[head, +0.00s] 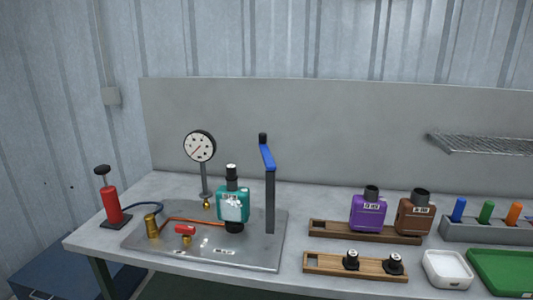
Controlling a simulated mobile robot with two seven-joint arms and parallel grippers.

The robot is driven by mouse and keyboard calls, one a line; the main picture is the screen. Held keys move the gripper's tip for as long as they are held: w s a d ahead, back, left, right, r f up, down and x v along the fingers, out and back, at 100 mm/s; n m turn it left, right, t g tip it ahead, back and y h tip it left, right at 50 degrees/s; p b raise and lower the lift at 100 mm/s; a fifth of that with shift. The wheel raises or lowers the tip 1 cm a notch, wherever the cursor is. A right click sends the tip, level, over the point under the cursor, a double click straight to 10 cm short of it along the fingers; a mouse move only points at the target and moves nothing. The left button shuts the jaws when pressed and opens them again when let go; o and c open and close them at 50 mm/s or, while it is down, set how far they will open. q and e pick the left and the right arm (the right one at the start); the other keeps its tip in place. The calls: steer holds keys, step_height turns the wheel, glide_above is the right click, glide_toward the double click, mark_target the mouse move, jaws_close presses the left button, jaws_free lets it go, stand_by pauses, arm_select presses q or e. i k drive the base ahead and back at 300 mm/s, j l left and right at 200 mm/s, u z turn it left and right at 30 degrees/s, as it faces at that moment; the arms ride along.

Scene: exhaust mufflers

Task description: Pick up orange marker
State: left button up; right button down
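The orange marker (513,214) stands upright in a grey holder (462,231) at the right side of the bench. A green marker (486,211) and a blue marker (458,209) stand to its left in the same holder. The right end of the holder is cut off by the picture edge. Neither of my grippers shows in the head view.
A white tray (428,281) and a green tray (479,264) lie in front of the holder. Purple (369,213) and brown (414,218) mufflers stand left of it on a wooden rack. A wire shelf (480,146) hangs above. A gauge (200,146) and blue-handled lever (267,157) rise further left.

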mark_target(515, 209)
steer(key=z, duration=1.6)
steer(key=i+l+z, duration=0.15)
steer(key=i+l, duration=0.25)
steer(key=i+l+z, duration=0.1)
steer(key=i+l, duration=0.3)
steer(key=i, duration=0.15)
steer(key=i+l+z, duration=0.15)
steer(key=i+l, duration=0.15)
steer(key=i, duration=0.15)
